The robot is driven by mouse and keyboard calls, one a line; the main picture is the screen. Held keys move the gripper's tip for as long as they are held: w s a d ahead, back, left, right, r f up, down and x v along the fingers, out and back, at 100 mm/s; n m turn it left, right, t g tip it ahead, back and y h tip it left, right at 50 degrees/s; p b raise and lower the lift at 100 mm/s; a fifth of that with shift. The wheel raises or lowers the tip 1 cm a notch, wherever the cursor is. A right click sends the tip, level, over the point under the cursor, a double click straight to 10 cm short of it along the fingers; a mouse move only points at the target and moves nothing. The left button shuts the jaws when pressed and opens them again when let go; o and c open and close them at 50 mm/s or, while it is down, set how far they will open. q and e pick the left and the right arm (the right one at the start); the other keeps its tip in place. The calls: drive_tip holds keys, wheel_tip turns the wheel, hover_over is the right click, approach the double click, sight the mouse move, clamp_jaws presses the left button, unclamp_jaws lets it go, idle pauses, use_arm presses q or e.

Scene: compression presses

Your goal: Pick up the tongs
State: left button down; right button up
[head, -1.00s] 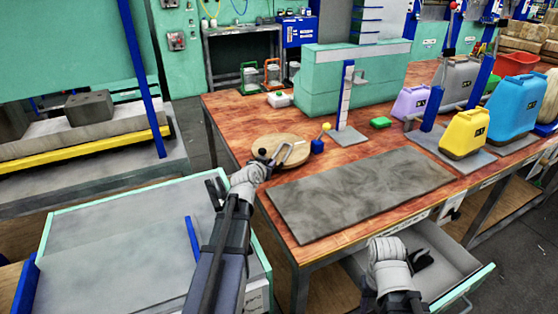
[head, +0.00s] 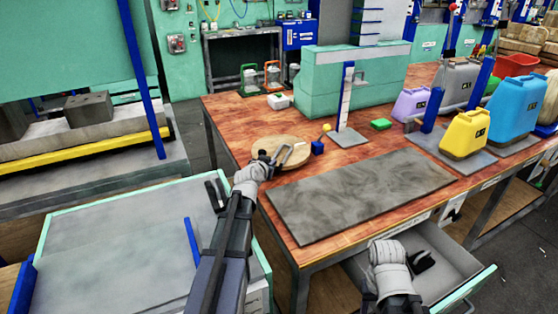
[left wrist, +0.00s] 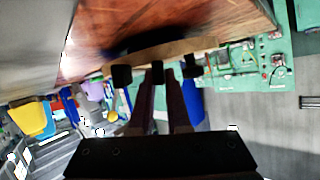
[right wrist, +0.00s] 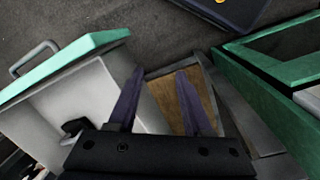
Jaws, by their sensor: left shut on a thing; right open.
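The tongs (head: 286,154) show in the head view as a thin pale grey shape over the round wooden board at the table's near left corner. My left gripper (head: 270,160) is at the near end of this shape and shut on it. In the left wrist view, the two fingers (left wrist: 160,80) are close together, with dark ends in front of the board's edge; the tongs are hard to make out there. My right gripper (right wrist: 157,90) is open and empty in the right wrist view, above the open drawer area.
A grey mat (head: 360,193) covers the table's front. An upright post stand (head: 347,120) stands behind it, with coloured jugs (head: 464,132) at right. A drawer (head: 450,277) is open below the front edge.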

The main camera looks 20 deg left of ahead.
use_arm(q)
drive_tip(key=shift+r, duration=0.1)
idle(0.3)
drive_tip(key=shift+w+d+r+n+h+p, duration=0.5)
drive_tip(key=shift+w+d+r+p, duration=0.45)
drive_tip(key=shift+r+p, duration=4.15)
drive_tip(key=f+b, duration=1)
drive_tip(key=shift+w+a+f, duration=0.15)
drive_tip(key=shift+a, duration=0.05)
drive_tip(key=shift+f, duration=0.1)
drive_tip(key=c, duration=0.9)
unclamp_jaws()
